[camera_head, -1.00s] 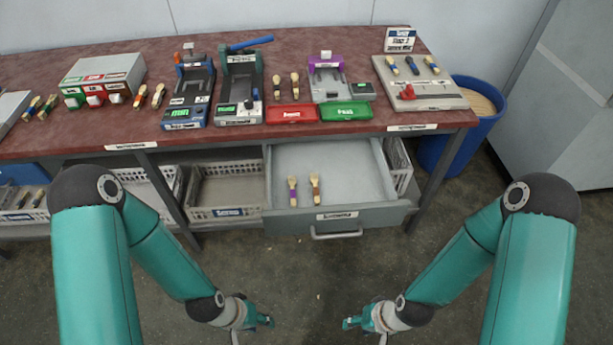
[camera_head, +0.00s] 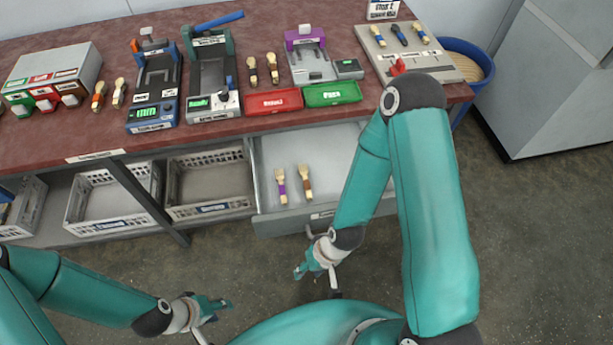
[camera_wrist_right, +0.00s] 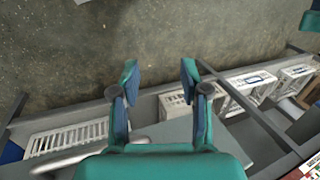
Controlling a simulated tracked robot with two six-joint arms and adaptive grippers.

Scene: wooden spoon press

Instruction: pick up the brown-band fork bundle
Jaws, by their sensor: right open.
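Two wooden utensil bundles lie side by side in the open grey drawer (camera_head: 347,160). The right one has a brown band (camera_head: 305,187); the left one has a purple band (camera_head: 281,187). Whether the brown-band one has fork tines is too small to tell. My right gripper (camera_head: 315,280) is open and empty, in front of the drawer near its handle and apart from both bundles. Its spread fingers show in the right wrist view (camera_wrist_right: 160,75), with no bundle visible there. My left gripper (camera_head: 218,320) is open and empty over the floor, lower left.
The drawer's front wall (camera_head: 283,222) stands between my right gripper and the bundles. White crates (camera_head: 210,190) sit on the shelf to the left. The red tabletop (camera_head: 205,147) above holds presses, trays and other bundles. A blue bin (camera_head: 468,65) stands at the right.

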